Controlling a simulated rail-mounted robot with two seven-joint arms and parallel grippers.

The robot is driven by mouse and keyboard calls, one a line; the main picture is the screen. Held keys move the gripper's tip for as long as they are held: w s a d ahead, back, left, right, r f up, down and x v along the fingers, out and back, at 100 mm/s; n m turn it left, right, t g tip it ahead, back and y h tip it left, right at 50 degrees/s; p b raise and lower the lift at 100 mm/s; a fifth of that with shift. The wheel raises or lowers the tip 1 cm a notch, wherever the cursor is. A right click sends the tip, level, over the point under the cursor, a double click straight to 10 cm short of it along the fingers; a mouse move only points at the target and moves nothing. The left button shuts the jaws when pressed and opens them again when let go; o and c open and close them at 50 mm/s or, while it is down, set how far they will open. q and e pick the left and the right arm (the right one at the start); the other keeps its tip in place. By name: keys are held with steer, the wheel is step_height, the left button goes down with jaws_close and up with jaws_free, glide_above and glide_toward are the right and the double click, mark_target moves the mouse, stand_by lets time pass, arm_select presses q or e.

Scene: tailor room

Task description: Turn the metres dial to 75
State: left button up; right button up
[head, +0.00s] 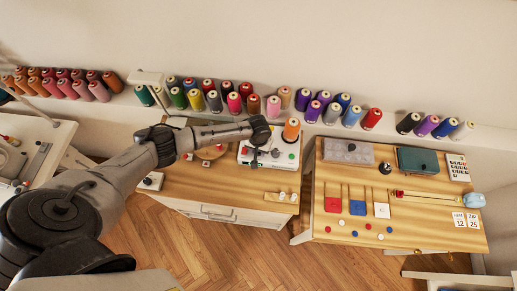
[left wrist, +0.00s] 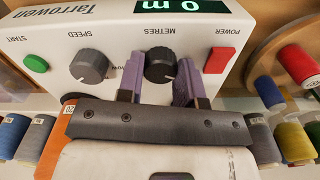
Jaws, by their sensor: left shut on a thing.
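The metres dial (left wrist: 161,64) is a dark round knob on the white front panel of the Tarrowen machine (left wrist: 215,18). The display (left wrist: 190,7) above it shows "0 m" in green. My left gripper (left wrist: 160,84) has its two purple fingers on either side of the dial, shut on it. In the head view my left arm reaches from the left to the white machine (head: 288,160), and its hand hides part of the panel. The dial's pointer mark is not clear. My right gripper is not in view.
Beside the metres dial are the speed dial (left wrist: 89,67), red power switch (left wrist: 219,60) and green start button (left wrist: 36,62). Thread cones line the shelf behind. An orange cone (head: 291,130) stands by the machine. To the right is a wooden table (head: 345,235) with small items.

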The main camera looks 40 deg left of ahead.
arm_select(q)
steer(key=m+p, duration=0.1)
steer(key=m, duration=0.2)
steer(key=shift+r+p, duration=0.1)
steer(key=shift+p, duration=0.25)
steer(key=m+p, duration=0.1)
steer(key=m, duration=0.3)
steer(key=shift+m, duration=0.4)
steer(key=m, duration=0.9)
steer(key=shift+m, duration=0.7)
